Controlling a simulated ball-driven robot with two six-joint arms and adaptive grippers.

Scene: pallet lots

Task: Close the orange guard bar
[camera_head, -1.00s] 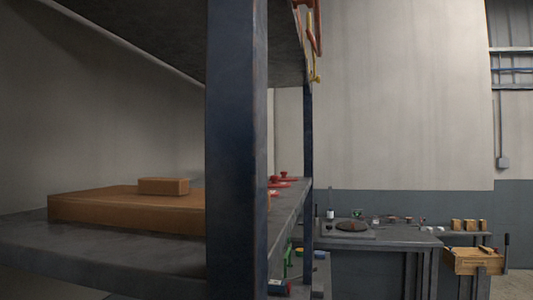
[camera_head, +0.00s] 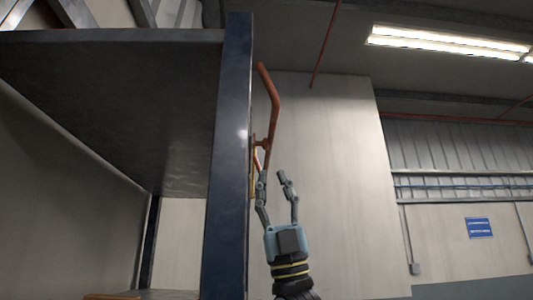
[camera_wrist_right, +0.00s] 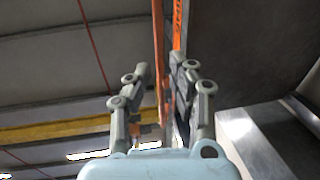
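The orange guard bar (camera_head: 274,105) stands beside the dark blue rack post, bent in its upper part, with its top end free. Lower down, a short orange bracket joins it near the post. My right gripper (camera_head: 272,177) points up just below the bar, fingers spread apart. In the right wrist view, the open fingers (camera_wrist_right: 165,72) have a thin orange bar (camera_wrist_right: 158,50) showing between and beyond them. I cannot tell whether a finger touches it. A second orange strip with lettering (camera_wrist_right: 178,25) runs beside it. My left gripper is not in view.
The rack post (camera_head: 229,150) stands directly left of my right gripper, with a grey shelf (camera_head: 120,110) behind it. A pale wall panel (camera_head: 335,150) is behind on the right. The air right of the gripper is clear.

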